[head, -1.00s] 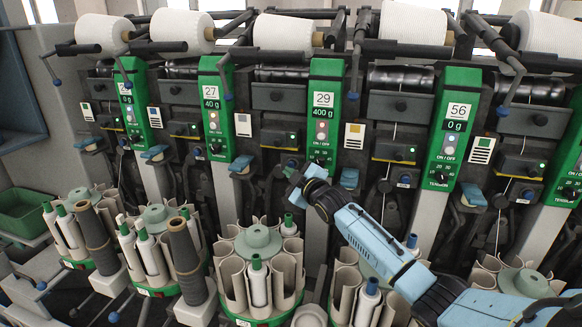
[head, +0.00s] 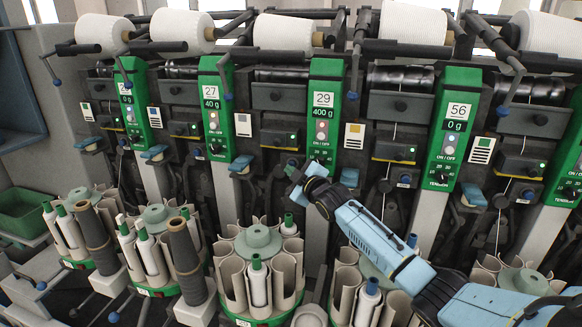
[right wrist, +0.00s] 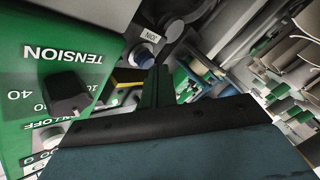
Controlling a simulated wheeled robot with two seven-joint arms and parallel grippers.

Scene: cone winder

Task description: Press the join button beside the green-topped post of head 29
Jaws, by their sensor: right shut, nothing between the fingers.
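The green-topped post of head 29 (head: 324,85) stands near the middle of the head view, with a grey lower part. Its green panel (right wrist: 30,65) fills the left of the right wrist view, with TENSION lettering upside down. The join button (right wrist: 147,61), pale with a blue rim, shows beside the panel, near a JOIN label (right wrist: 150,37). My right gripper (head: 291,169) is at the lower left of the green panel. In the right wrist view its fingers (right wrist: 158,80) are shut and empty, with their tips close to the button. I cannot tell whether they touch it. My left gripper is out of view.
A black tension knob (right wrist: 66,93) sticks out of the panel near my gripper. Blue levers (head: 241,163) stick out beside the posts. Round bobbin magazines (head: 258,268) stand below. White yarn cones (head: 283,32) sit above.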

